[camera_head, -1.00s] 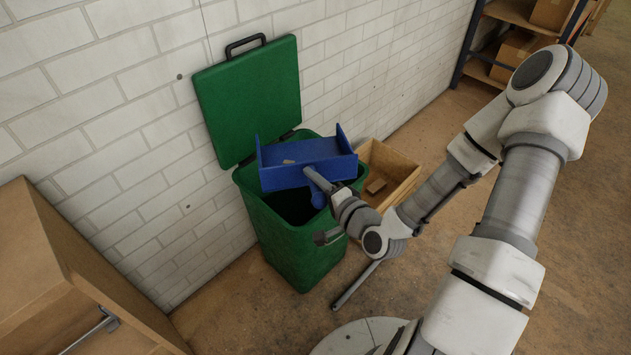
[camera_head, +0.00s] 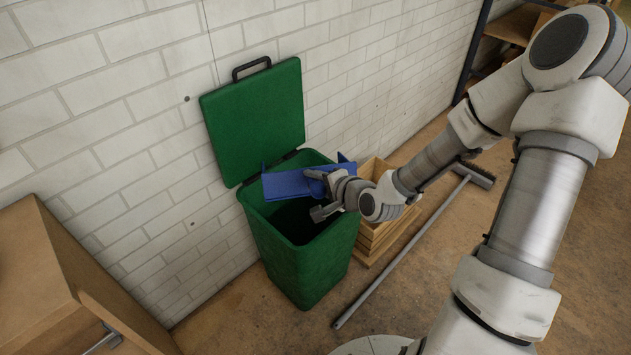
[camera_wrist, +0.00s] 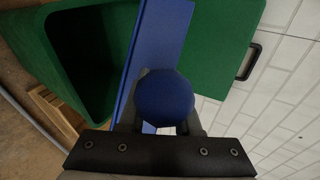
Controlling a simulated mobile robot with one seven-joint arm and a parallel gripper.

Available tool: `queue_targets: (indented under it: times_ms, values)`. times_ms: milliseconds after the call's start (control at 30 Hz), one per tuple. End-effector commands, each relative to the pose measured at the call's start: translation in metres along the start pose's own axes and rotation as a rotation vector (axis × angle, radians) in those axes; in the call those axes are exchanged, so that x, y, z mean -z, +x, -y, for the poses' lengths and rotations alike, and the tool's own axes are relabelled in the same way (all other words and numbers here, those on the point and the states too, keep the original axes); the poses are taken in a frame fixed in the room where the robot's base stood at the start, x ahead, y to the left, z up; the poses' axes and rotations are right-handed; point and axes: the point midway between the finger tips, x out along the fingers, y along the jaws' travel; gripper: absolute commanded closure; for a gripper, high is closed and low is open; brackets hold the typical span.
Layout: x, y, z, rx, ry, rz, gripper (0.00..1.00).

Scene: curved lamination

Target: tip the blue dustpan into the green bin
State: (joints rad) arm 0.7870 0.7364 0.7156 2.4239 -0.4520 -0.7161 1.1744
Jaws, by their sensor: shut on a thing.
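The green bin (camera_head: 303,262) stands against the white brick wall with its lid (camera_head: 254,118) raised and leaning back. The blue dustpan (camera_head: 292,186) is held over the back part of the bin's opening, tilted. My gripper (camera_head: 320,192) is shut on the dustpan's handle. In the wrist view the round blue handle end (camera_wrist: 164,97) sits between the fingers of my gripper (camera_wrist: 163,122), with the pan (camera_wrist: 160,45) beyond it. The bin's dark opening (camera_wrist: 92,55) shows to the left of the pan. I see no debris on the pan; the bin's floor is too dark to make out.
A wooden crate (camera_head: 372,238) stands just right of the bin. A broom (camera_head: 400,250) lies on the floor to the right. A brown cabinet (camera_head: 70,275) is at the lower left. A shelf rack (camera_head: 510,25) stands at the back right.

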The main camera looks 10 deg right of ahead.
Motion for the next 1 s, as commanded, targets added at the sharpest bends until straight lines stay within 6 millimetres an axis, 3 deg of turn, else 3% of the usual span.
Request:
queue_targets:
  times_ms: [33, 1000]
  values:
    - [0.001, -0.001, 0.009, -0.013, 0.004, 0.003, 1.00]
    - [0.030, 0.040, 0.067, -0.342, 0.142, 0.074, 1.00]
